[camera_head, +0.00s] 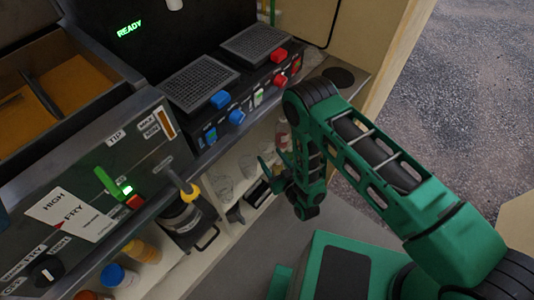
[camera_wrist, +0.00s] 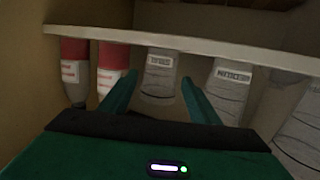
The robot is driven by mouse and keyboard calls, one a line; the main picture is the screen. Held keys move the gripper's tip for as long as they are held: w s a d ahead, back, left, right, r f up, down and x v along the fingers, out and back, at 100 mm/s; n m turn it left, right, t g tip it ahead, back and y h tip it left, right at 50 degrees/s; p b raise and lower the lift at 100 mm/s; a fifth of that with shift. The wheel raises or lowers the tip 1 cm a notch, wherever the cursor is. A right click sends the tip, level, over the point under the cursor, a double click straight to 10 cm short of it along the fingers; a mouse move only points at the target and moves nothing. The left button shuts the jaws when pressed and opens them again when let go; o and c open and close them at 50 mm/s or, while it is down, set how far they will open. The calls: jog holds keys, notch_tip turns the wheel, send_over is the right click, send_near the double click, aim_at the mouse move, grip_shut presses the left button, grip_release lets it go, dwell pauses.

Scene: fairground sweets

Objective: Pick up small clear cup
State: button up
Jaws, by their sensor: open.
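The small clear cup (camera_wrist: 158,78) has a label reading SMALL. In the wrist view, which is upside down, it shows between the two fingers of my gripper (camera_wrist: 159,85). My gripper is open, with one finger on each side of the cup; I cannot tell whether either touches it or how far the tips reach around it. In the head view my gripper (camera_head: 268,170) is at the front of the shelf under the counter. There I cannot make out the small cup, probably hidden by my gripper.
A clear cup labelled MEDIUM (camera_wrist: 229,92) stands close beside the small one, with more clear cups beyond. On the other side are red-and-white bottles (camera_wrist: 112,65). The pale shelf edge (camera_wrist: 200,45) runs across the wrist view. The counter edge (camera_head: 220,140) overhangs the shelf.

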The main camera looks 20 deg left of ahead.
aim_at(263, 147)
jog(key=shift+x, duration=4)
jog(key=shift+r, duration=0.2)
jog(key=shift+s, duration=0.1)
jog(key=c, duration=0.8)
